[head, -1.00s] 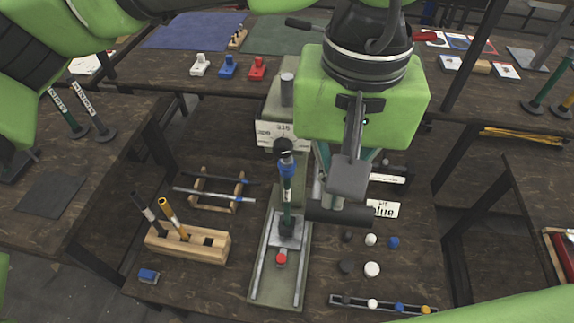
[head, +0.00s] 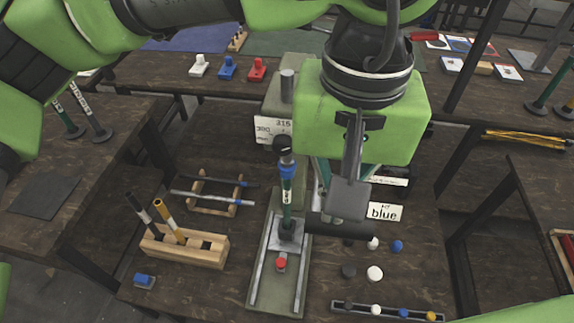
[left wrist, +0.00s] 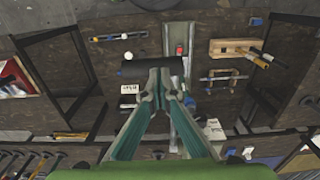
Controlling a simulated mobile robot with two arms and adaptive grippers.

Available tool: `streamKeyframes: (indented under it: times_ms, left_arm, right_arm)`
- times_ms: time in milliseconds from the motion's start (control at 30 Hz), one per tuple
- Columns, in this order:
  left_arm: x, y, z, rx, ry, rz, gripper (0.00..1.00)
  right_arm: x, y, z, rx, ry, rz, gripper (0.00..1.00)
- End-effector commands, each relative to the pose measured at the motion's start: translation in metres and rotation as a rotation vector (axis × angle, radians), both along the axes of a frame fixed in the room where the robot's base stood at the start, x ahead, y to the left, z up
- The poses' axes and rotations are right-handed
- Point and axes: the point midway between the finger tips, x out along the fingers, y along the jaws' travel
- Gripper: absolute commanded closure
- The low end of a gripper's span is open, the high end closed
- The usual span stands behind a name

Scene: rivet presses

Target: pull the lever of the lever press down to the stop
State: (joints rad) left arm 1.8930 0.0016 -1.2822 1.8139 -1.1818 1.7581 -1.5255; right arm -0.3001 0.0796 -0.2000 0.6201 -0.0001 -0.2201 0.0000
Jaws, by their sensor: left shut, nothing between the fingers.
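The lever press (head: 277,130) stands at the middle of the table in the head view, with a labelled column and a long base (head: 262,275). A dark horizontal bar (head: 342,229), which looks like its lever grip, lies just right of the base. My left gripper (left wrist: 160,92) is shut and empty, pointing down at this bar. In the left wrist view the bar (left wrist: 150,70) lies right at the fingertips; whether they touch it I cannot tell. My right gripper is not in view.
A tool with a blue band (head: 288,172) stands upright in the press. A wooden block (head: 186,246) with tools and a rack (head: 212,199) stand left.

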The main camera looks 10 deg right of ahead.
Motion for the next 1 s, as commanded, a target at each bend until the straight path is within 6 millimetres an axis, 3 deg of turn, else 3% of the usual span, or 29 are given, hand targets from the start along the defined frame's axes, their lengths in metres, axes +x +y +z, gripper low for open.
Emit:
streamKeyframes:
  times_ms: [633, 1000]
  left_arm:
    - [-0.002, 0.001, -0.034, 0.004, -0.001, 0.001, 1.00]
    - [-0.002, 0.001, -0.034, 0.002, -0.003, 0.003, 1.00]
  right_arm:
    - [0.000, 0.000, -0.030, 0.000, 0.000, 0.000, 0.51]
    - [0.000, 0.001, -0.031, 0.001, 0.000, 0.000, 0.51]
